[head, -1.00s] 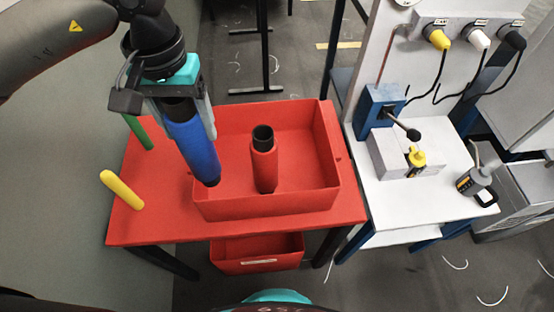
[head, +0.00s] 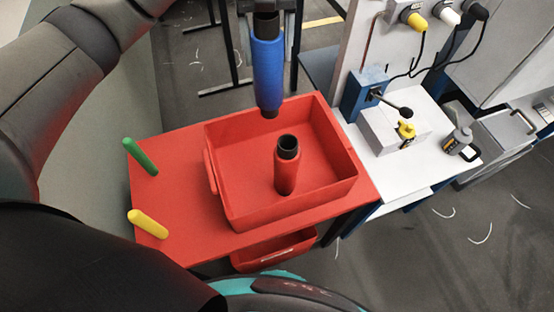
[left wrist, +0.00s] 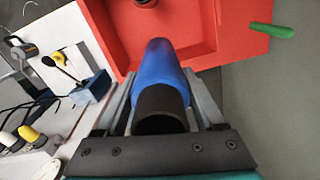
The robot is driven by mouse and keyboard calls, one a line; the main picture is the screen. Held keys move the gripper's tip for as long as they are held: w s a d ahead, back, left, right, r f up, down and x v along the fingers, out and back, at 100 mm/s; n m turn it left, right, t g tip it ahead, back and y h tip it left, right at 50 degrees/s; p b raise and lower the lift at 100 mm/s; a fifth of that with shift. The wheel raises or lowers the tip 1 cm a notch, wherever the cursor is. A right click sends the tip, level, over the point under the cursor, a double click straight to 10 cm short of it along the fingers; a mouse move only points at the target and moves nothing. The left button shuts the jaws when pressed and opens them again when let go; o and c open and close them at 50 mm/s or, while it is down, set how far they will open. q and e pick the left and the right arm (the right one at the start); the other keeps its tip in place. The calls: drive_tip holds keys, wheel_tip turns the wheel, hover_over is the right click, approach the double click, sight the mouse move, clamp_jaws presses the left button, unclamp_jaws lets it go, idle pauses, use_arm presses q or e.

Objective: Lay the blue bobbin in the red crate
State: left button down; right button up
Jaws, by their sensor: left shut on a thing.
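The blue bobbin (head: 268,75) is a blue cylinder with dark ends, hanging upright in my left gripper (head: 270,35). In the head view its lower end overlaps the far rim of the red crate (head: 300,204); it looks held above the crate. In the left wrist view the blue bobbin (left wrist: 160,75) lies between both fingers of my left gripper (left wrist: 160,110), its far end pointing towards the red crate (left wrist: 203,50). A red bobbin (head: 286,172) with a dark top stands upright inside the crate. My right gripper is not in view.
The crate sits on a red table (head: 185,200) with a green peg (head: 140,156) and a yellow peg (head: 147,223) at its left. The crate floor left of the red bobbin is clear.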

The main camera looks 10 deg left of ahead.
sight(269, 81)
use_arm(q)
wheel_tip(269, 81, down, 20)
drive_tip(key=shift+b, duration=0.4)
drive_tip(key=shift+w+r, duration=0.1)
unclamp_jaws()
drive_tip(key=shift+f, duration=0.2)
wheel_tip(269, 81, up, 12)
drive_tip(key=shift+r, duration=0.2)
idle(0.4)
